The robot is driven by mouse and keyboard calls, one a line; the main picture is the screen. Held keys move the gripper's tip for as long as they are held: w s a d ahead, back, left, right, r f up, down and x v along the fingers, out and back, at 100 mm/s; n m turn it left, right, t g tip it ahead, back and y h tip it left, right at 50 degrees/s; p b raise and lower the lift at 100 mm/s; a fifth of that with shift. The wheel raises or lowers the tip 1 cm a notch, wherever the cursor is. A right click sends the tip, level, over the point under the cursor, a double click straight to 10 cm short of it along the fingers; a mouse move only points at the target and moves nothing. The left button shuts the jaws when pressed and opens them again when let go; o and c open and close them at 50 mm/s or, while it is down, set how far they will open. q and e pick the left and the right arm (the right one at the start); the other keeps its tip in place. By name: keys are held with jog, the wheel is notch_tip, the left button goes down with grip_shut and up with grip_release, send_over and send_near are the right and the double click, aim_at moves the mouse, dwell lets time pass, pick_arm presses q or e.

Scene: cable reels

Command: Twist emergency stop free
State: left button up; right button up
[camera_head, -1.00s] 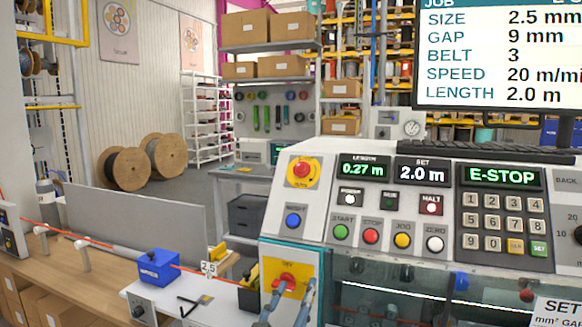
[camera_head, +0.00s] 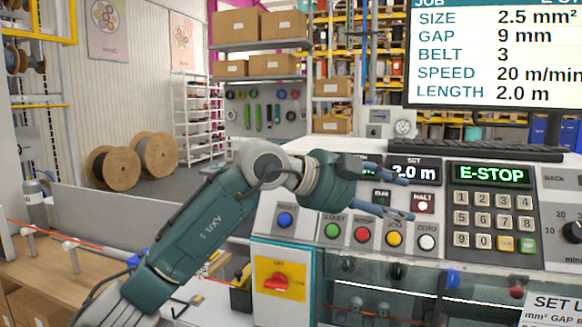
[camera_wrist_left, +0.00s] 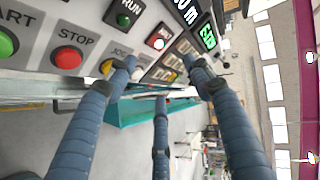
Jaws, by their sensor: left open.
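The emergency stop is hidden in the head view behind my left arm. The display (camera_head: 491,174) on the control panel reads E-STOP. My left gripper (camera_head: 409,198) is open and empty, in front of the panel by the HALT button (camera_head: 423,205), with its fingers pointing right. In the left wrist view my left gripper (camera_wrist_left: 163,75) has its fingers spread. The STOP button (camera_wrist_left: 67,58) and the green RUN button (camera_wrist_left: 124,20) show beyond them there, and no emergency stop is visible. My right gripper is not in view.
Below the panel, a red rotary switch (camera_head: 277,281) sits on a yellow plate. A monitor (camera_head: 495,55) stands above the panel at the right. A workbench (camera_head: 40,262) with a red cable and a grey guard (camera_head: 88,212) is at the left.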

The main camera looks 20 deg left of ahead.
pick_arm(q)
jog(key=w+a+r+n+t+y, duration=0.1)
jog(key=a+r+n+y, duration=0.25)
jog(key=a, duration=0.45)
jog(key=a+r+n+t+y, duration=0.1)
jog(key=a+r+n+y, duration=0.2)
jog(key=a, duration=0.5)
jog(key=w+a+r+n+y, duration=0.1)
jog(key=a+r+n+y, duration=0.2)
jog(key=a, duration=0.5)
jog(key=shift+m+y, duration=0.55)
jog(key=shift+m, duration=0.1)
jog(key=p+x, duration=0.1)
jog(key=x, duration=0.2)
jog(key=p+x, duration=0.2)
jog(key=x, duration=0.1)
jog(key=p+x, duration=0.1)
jog(key=x, duration=0.2)
jog(key=shift+w+d+f+p, duration=0.15)
jog(key=shift+w+d+p, duration=0.15)
jog(key=shift+p, duration=0.1)
jog(key=shift+w+f, duration=0.4)
jog(key=shift+c, duration=0.3)
jog(key=c, duration=1.1)
